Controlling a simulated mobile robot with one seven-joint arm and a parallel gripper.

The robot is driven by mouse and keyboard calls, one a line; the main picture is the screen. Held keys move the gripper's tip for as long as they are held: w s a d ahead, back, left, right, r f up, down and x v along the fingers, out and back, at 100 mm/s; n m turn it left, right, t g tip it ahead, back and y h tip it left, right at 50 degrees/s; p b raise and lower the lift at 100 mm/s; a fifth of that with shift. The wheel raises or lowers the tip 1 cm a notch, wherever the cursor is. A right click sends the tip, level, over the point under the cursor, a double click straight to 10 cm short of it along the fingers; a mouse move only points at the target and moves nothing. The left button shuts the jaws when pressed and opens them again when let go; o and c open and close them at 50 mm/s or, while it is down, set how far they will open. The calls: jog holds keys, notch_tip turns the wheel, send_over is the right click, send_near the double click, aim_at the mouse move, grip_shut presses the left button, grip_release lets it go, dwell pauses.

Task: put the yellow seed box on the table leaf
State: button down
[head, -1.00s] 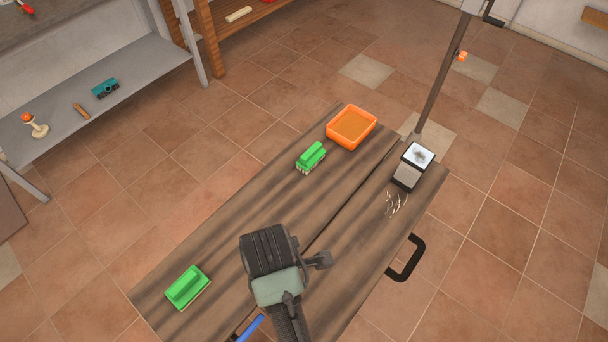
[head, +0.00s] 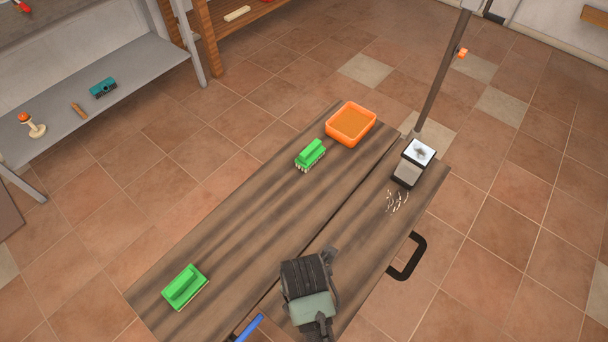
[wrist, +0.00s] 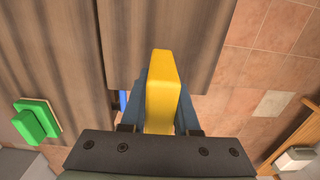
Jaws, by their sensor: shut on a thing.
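The yellow seed box (wrist: 162,92) is between the two blue-grey fingers of my gripper (wrist: 160,100) in the wrist view, and the gripper is shut on it. In the head view my gripper (head: 305,278) is over the near part of the wooden table and hides the box. A seam divides the tabletop; the narrower right-hand part, which looks like the table leaf (head: 350,235), has a black handle on its side. In the wrist view the box overlaps the end of this leaf (wrist: 190,35). I cannot tell its height above the wood.
A green brush (head: 185,287) lies near the left corner. Another green brush (head: 310,154) and an orange tray (head: 351,124) are at the far end. A silver-black device (head: 413,165) and white seeds (head: 397,201) are on the leaf. A blue item (head: 250,328) is at the near edge.

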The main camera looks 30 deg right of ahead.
jog(key=shift+f, duration=1.75)
jog(key=shift+f, duration=0.1)
jog(key=c, duration=0.7)
grip_release()
jog(key=shift+o, duration=0.2)
notch_tip(320, 180, up, 12)
jog(key=shift+r+p, duration=0.15)
jog(key=shift+p, duration=0.35)
